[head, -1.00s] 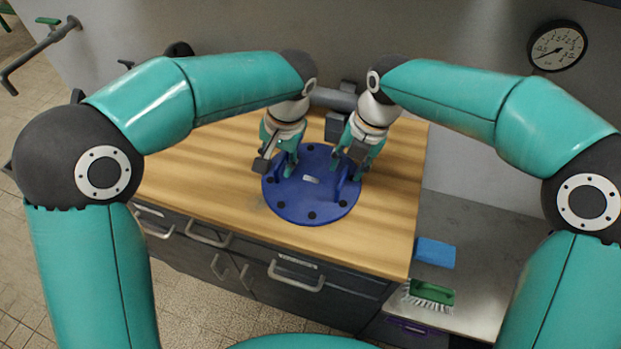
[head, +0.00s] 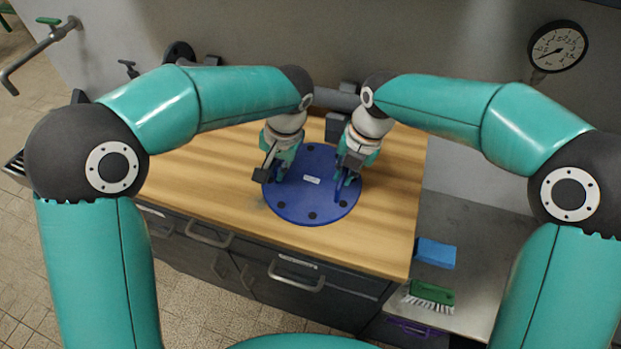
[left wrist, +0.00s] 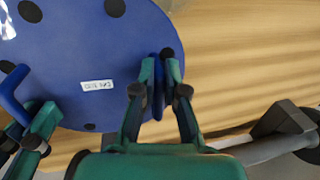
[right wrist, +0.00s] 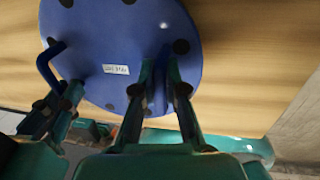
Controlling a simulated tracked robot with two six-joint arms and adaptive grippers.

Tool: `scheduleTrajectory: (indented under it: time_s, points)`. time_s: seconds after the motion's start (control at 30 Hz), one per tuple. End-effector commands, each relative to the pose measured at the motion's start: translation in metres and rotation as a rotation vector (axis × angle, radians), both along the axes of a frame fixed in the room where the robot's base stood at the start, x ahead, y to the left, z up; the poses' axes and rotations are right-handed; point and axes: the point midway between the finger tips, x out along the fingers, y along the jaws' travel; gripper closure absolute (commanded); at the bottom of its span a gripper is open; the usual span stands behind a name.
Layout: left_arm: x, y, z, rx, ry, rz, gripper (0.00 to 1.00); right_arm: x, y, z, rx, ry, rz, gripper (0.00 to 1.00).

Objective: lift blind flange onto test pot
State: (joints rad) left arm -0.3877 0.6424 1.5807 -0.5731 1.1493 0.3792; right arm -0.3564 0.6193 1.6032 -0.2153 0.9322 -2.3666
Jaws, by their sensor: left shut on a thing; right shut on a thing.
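The blind flange is a round blue disc (head: 312,205) with dark bolt holes, a small white label and two upright blue handles. It appears flat over the wooden bench top; I cannot tell whether it touches the wood. My left gripper (head: 279,174) is shut on the left handle, which shows between its fingers in the left wrist view (left wrist: 158,90). My right gripper (head: 347,178) is shut on the right handle, seen between its fingers in the right wrist view (right wrist: 160,85). I cannot make out the test pot.
The wooden bench top (head: 215,165) is clear left and right of the flange. A grey pipe (head: 335,99) runs behind the grippers. On a lower counter at right lie a blue sponge (head: 435,253) and a green brush (head: 430,294). A gauge (head: 557,47) hangs on the back wall.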

Motion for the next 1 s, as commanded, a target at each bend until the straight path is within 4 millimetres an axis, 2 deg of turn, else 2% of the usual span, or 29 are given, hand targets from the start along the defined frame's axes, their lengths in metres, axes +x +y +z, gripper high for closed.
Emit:
scheduleTrajectory:
  time_s: [0.57,1.0]
  points:
    - [0.001,-0.001,0.004,-0.001,-0.003,-0.001,1.0,0.001,0.0,0.005,0.003,-0.005,-0.002,1.0]
    - [0.001,-0.001,0.037,-0.001,-0.003,-0.002,1.0,0.001,0.0,0.038,0.003,-0.005,-0.002,1.0]
